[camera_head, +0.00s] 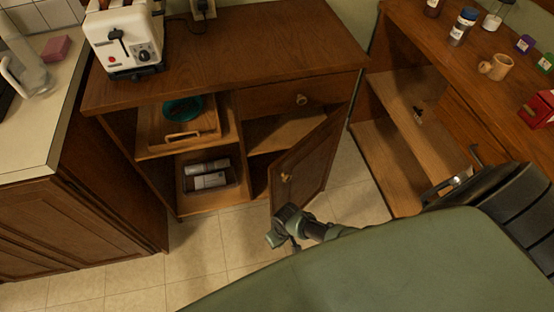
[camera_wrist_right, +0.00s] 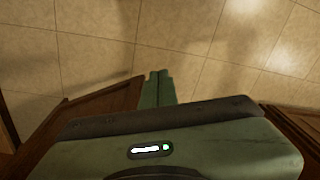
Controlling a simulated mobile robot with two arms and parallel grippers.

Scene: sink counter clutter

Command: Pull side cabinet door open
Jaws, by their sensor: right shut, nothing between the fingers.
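The wooden cabinet (camera_head: 225,60) under the toaster has a hinged door (camera_head: 308,160) that stands partly open, swung out over the floor. A small brass knob (camera_head: 287,178) is on the door's face. My right gripper (camera_head: 277,240) is just in front of and below the door's free edge in the head view. In the right wrist view its two green fingers (camera_wrist_right: 158,76) are closed together and empty, pointing over the tiles, with brown wood on both sides. Whether it touches the door cannot be told. My left gripper is out of view.
The cabinet's open shelves hold a tray (camera_head: 182,140) with a teal bowl (camera_head: 183,109) and a lower bin (camera_head: 208,202). A toaster (camera_head: 125,40) stands on top. Another open cabinet (camera_head: 400,150) stands at right, with jars and a mug (camera_head: 494,67) above. Tiled floor (camera_head: 215,240) is clear.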

